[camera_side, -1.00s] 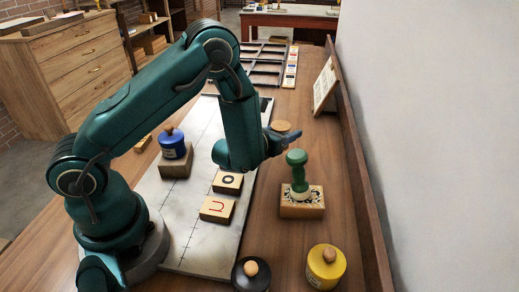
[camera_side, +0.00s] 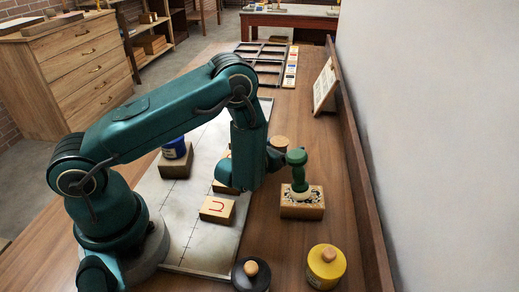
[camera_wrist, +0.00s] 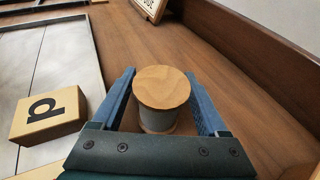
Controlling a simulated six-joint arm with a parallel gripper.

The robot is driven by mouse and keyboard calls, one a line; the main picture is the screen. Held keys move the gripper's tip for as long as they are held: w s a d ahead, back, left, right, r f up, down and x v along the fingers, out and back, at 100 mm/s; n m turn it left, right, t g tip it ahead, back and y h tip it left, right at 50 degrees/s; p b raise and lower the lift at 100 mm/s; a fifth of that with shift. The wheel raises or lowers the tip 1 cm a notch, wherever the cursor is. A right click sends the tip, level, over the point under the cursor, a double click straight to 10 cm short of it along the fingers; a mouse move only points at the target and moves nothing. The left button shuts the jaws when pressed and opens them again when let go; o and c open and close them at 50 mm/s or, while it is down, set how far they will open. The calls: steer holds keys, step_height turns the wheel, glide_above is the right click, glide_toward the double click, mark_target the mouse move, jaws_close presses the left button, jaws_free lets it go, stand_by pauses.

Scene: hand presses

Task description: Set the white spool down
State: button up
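The white spool (camera_wrist: 158,122) is upright between the fingers of my gripper (camera_wrist: 162,78). Its round wooden top faces the wrist camera and hides part of the pale body and the finger contact. In the side view, the wooden top of the spool (camera_side: 280,142) shows just behind my gripper (camera_side: 277,158). The fingers appear shut around it. Whether the spool's base touches the table is hidden.
A green-handled stamp on a wooden block (camera_side: 302,205) stands close to the right of my gripper. Letter blocks (camera_side: 217,209) lie on the grey board (camera_side: 185,215). A yellow pot (camera_side: 326,267) and a black pot (camera_side: 251,277) stand in front. The wooden rail and wall bound the right.

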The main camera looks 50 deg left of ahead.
steer(key=shift+r, duration=0.1)
steer(key=shift+s, duration=0.2)
steer(key=v, duration=1.1)
steer(key=shift+s+d+r, duration=0.1)
steer(key=shift+s+d, duration=0.1)
steer(key=shift+s, duration=0.05)
